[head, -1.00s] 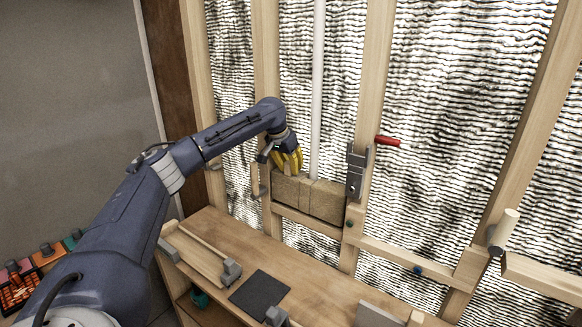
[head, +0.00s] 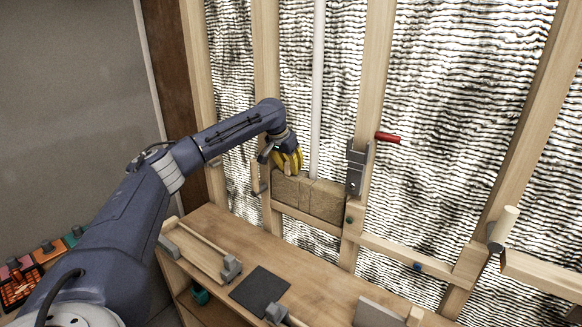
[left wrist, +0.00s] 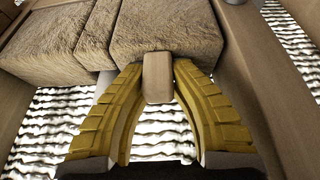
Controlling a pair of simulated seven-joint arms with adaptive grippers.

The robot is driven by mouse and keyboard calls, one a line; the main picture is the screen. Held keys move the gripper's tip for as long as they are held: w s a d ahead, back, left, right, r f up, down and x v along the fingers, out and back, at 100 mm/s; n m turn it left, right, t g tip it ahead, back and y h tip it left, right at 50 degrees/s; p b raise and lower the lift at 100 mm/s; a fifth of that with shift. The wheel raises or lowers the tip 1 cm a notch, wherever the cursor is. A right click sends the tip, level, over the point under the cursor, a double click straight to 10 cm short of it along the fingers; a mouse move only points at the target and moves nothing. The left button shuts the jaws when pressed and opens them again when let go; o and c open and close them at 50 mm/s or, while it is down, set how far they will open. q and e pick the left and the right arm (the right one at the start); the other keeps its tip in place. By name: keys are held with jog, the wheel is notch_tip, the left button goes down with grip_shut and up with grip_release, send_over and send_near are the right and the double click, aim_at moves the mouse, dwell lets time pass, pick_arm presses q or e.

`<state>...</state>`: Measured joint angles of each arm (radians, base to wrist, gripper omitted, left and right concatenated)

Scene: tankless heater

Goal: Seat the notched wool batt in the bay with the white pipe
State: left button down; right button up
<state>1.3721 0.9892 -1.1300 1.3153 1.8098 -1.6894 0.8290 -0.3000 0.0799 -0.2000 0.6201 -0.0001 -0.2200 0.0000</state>
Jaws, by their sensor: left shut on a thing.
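The notched wool batt (head: 325,201) is a tan fibrous block low in the bay, just above a wooden crosspiece. The white pipe (head: 318,80) runs upright down this bay to the batt, in line with a groove in it. In the left wrist view the batt (left wrist: 165,30) shows upright slits, and a bit of white pipe (left wrist: 105,84) shows beside it. My left gripper (head: 288,172) is at the batt's upper left, its yellow fingers shut on a small pale tab (left wrist: 158,78) against the batt. Whether the pipe lies fully inside the groove is hidden.
Wooden studs (head: 375,80) flank the bay, with wavy silvery sheeting (head: 460,120) behind. A grey metal bracket (head: 356,168) and a red handle (head: 388,138) sit at the right stud. Below is a wooden bench (head: 215,225) with a dark square mat (head: 260,291).

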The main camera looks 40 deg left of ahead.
dwell(0.7)
pick_arm(q)
jog(key=c, duration=1.1)
grip_release()
jog(key=shift+f, duration=0.1)
jog(key=v, duration=1.2)
